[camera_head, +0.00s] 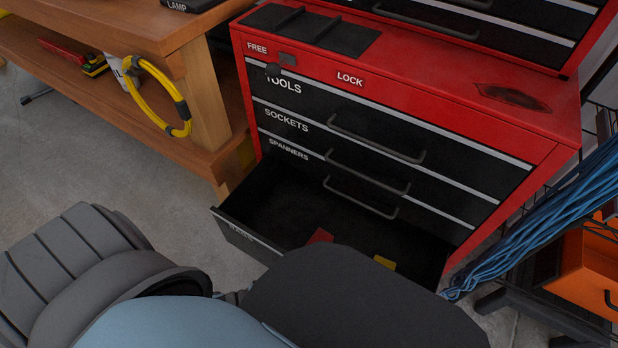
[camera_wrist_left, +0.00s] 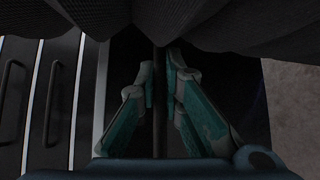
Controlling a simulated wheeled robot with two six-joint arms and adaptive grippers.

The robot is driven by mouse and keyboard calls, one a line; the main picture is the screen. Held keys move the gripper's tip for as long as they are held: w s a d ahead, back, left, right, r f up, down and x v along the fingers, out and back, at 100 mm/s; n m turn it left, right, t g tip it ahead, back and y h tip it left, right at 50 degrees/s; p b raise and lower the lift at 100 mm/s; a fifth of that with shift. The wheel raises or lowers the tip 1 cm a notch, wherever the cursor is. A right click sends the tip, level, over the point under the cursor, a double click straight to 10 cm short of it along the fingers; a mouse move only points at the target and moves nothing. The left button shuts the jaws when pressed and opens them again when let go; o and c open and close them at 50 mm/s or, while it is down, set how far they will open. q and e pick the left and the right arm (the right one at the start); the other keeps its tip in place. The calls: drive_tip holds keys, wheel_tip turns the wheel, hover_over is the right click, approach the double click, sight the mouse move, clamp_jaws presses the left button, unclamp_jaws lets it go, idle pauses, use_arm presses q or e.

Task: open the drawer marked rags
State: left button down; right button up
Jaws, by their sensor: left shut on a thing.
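The bottom drawer (camera_head: 245,238) of the red tool chest (camera_head: 547,150) stands pulled well out, and its inside is visible. Its front label is partly covered but looks like RAGS. A red piece (camera_head: 320,236) and a yellow piece (camera_head: 384,262) lie inside. My left arm covers much of the drawer front in the head view and hides its gripper. In the left wrist view, my left gripper (camera_wrist_left: 159,78) has its teal fingers closed around a dark bar, the drawer's handle (camera_wrist_left: 159,120). My right gripper is not in view.
The drawers marked TOOLS (camera_head: 390,135), SOCKETS (camera_head: 380,170) and SPANNERS above are shut. A wooden bench (camera_head: 205,95) with a yellow cable loop (camera_head: 160,75) stands left. Blue cable (camera_head: 560,210) and an orange box (camera_head: 585,270) are at the right. Some bare floor (camera_head: 60,150) shows left.

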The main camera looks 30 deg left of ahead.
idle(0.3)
use_arm(q)
drive_tip(key=c, duration=1.7)
unclamp_jaws()
drive_tip(key=shift+s, duration=0.1)
drive_tip(key=v, duration=1.2)
